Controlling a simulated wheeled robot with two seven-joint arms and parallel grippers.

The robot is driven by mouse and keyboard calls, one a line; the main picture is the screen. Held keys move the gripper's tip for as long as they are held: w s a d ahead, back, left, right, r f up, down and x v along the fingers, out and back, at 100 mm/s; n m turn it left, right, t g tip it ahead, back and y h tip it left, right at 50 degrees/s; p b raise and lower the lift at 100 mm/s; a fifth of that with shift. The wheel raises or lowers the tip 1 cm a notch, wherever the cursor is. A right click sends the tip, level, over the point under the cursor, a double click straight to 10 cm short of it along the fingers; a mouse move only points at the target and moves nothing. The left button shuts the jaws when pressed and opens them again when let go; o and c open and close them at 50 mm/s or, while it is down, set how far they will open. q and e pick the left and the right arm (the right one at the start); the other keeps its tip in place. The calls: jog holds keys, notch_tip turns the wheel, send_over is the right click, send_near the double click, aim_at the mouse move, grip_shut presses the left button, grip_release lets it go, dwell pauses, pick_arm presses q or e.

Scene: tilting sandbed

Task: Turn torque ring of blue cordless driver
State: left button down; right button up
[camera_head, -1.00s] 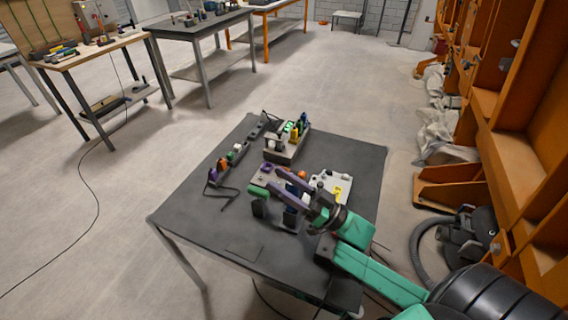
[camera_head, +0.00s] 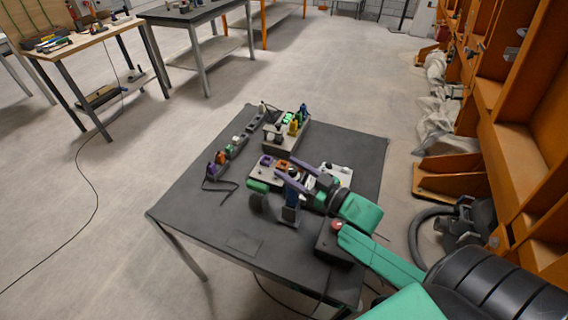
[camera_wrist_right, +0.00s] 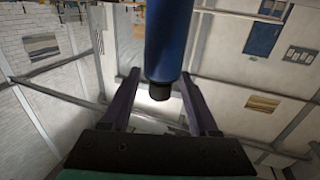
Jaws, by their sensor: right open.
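The blue cordless driver (camera_head: 292,198) stands upright on the dark table, its body blue above a dark base. In the right wrist view a blue cylinder with a black end (camera_wrist_right: 168,42), which looks like part of the driver, lies between or just beyond my purple fingertips. My right gripper (camera_head: 287,167) is open at the driver's upper part, its fingers pointing left. In the right wrist view its fingers (camera_wrist_right: 160,74) are spread, with gaps beside the blue part. I cannot tell the torque ring apart, nor any contact. My left gripper is out of view.
A green-topped tool (camera_head: 258,186) stands just left of the driver. A board with small parts (camera_head: 265,174), a box of bottles (camera_head: 285,140) and a row of coloured items (camera_head: 228,152) lie behind. A red button box (camera_head: 337,227) is at right. The table's front left is clear.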

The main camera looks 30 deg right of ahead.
jog(key=shift+x, duration=1.25)
grip_shut()
jog(key=shift+s+n+y, duration=0.1)
jog(key=shift+n+y, duration=0.2)
jog(key=shift+s+a+n+g+y+b, duration=0.25)
jog(key=shift+n+g+y+b, duration=1.1)
jog(key=shift+b, duration=0.35)
jog(key=shift+s+a+n+g+y+b, duration=0.25)
jog(key=shift+n+g+y+b, duration=0.85)
jog(key=shift+g+y+b, duration=0.45)
jog(key=shift+s+a+n+g+y+b, duration=0.2)
jog(key=shift+n+g+y+b, duration=1.2)
jog(key=shift+b, duration=0.45)
grip_release()
